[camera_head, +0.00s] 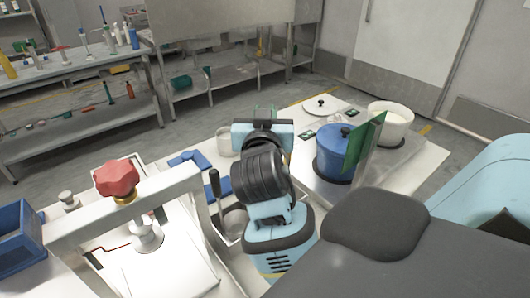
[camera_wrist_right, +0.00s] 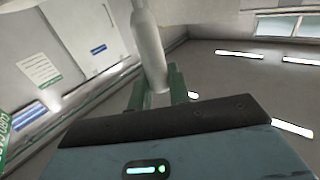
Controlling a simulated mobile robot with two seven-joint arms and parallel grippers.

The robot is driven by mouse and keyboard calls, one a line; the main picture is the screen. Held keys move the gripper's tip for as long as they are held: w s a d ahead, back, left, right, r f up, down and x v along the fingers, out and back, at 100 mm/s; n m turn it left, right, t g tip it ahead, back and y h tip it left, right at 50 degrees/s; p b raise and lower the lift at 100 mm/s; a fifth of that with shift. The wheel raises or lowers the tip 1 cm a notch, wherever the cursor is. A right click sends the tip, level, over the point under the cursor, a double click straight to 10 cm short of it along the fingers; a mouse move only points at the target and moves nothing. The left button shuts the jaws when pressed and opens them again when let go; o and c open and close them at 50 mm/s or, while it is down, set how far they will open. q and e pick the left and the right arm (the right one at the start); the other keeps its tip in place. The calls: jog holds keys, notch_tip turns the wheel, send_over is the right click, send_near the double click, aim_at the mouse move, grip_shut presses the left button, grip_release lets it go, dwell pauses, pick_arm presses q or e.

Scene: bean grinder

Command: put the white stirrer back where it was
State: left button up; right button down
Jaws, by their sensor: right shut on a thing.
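The white stirrer (camera_wrist_right: 149,45) shows in the right wrist view as a pale, smooth rod rising between two green fingers. My right gripper (camera_wrist_right: 158,88) is shut on it. In the head view my right gripper (camera_head: 258,113) is over the far side of the white table, pointing away from me; the stirrer is hidden there behind the gripper and wrist. My left gripper is not in view.
A blue pot (camera_head: 332,158) with a green panel (camera_head: 357,148) and a white pot (camera_head: 393,121) stand right of the gripper. A white cup (camera_head: 225,142) is just left. A press with a red knob (camera_head: 117,178) and a blue bin (camera_head: 17,236) are further left.

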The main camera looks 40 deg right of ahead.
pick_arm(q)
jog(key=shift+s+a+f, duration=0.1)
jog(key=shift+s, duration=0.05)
pick_arm(e)
jog(key=shift+a+f, duration=0.1)
jog(key=shift+f, duration=0.2)
notch_tip(320, 180, down, 4)
jog(key=shift+f+b, duration=0.2)
jog(key=shift+b, duration=0.3)
jog(key=shift+f, duration=0.6)
pick_arm(q)
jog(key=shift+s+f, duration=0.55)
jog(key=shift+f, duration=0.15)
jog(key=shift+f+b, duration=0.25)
jog(key=shift+b, duration=0.15)
pick_arm(e)
notch_tip(320, 180, down, 4)
jog(key=shift+r, duration=0.15)
